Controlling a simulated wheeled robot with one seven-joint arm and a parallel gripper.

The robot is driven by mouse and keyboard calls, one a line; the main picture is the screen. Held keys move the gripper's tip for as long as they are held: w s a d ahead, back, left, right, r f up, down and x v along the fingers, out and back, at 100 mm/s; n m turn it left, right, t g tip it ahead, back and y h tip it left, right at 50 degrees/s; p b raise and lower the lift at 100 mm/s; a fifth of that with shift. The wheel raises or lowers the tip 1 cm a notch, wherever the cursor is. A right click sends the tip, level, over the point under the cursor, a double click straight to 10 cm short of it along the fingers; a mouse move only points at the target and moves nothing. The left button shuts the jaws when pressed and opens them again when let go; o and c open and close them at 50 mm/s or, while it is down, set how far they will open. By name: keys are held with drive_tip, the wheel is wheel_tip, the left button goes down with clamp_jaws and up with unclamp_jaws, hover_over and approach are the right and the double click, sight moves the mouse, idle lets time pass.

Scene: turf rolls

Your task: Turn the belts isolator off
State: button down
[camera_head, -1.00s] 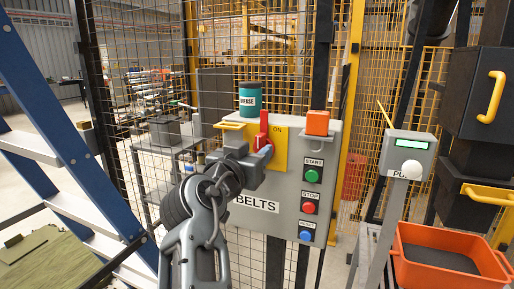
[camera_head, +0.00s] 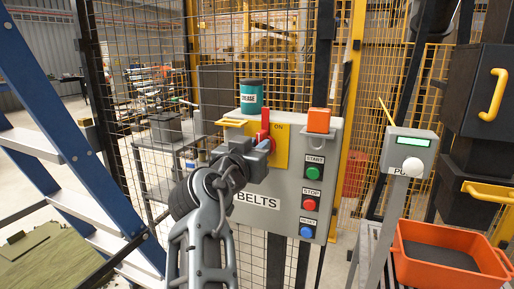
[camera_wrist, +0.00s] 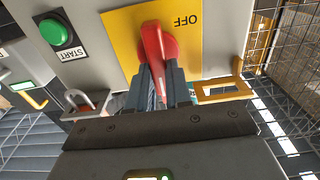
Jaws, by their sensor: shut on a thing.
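The belts isolator is a red handle (camera_head: 265,121) on a yellow plate (camera_head: 281,149) at the upper left of the grey BELTS box (camera_head: 278,190). In the head view the handle stands upright, with ON printed beside its upper part. In the wrist view the red handle (camera_wrist: 153,45) points down the picture, and an upside-down OFF shows on the yellow plate (camera_wrist: 204,42). My gripper (camera_wrist: 165,80) is shut on the handle's free end, one finger on each side. In the head view my gripper (camera_head: 262,148) is at the handle, its fingertips partly hidden.
Green START (camera_head: 313,173), red STOP and blue RESET buttons line the box's right side. A teal grease tin (camera_head: 251,96) and orange block (camera_head: 318,121) are on top. A yellow bracket (camera_wrist: 222,90) and a shackle (camera_wrist: 83,102) lie close to my fingers. A blue ladder (camera_head: 75,130) stands left.

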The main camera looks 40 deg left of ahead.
idle(0.3)
drive_tip(key=n+p, duration=0.1)
drive_tip(key=n, duration=0.5)
drive_tip(key=n+p, duration=0.2)
drive_tip(key=n, duration=0.4)
drive_tip(key=a+f+n+p, duration=0.1)
drive_tip(key=n, duration=0.4)
drive_tip(key=shift+s+a+n+p, duration=0.1)
drive_tip(key=shift+s+n+p, duration=0.05)
drive_tip(key=shift+n+p, duration=0.25)
idle(0.4)
drive_tip(key=c, duration=1)
unclamp_jaws()
drive_tip(key=shift+f, duration=0.1)
drive_tip(key=shift+c, duration=0.2)
drive_tip(key=b+v, duration=0.1)
drive_tip(key=v, duration=0.6)
drive_tip(key=shift+s, duration=0.4)
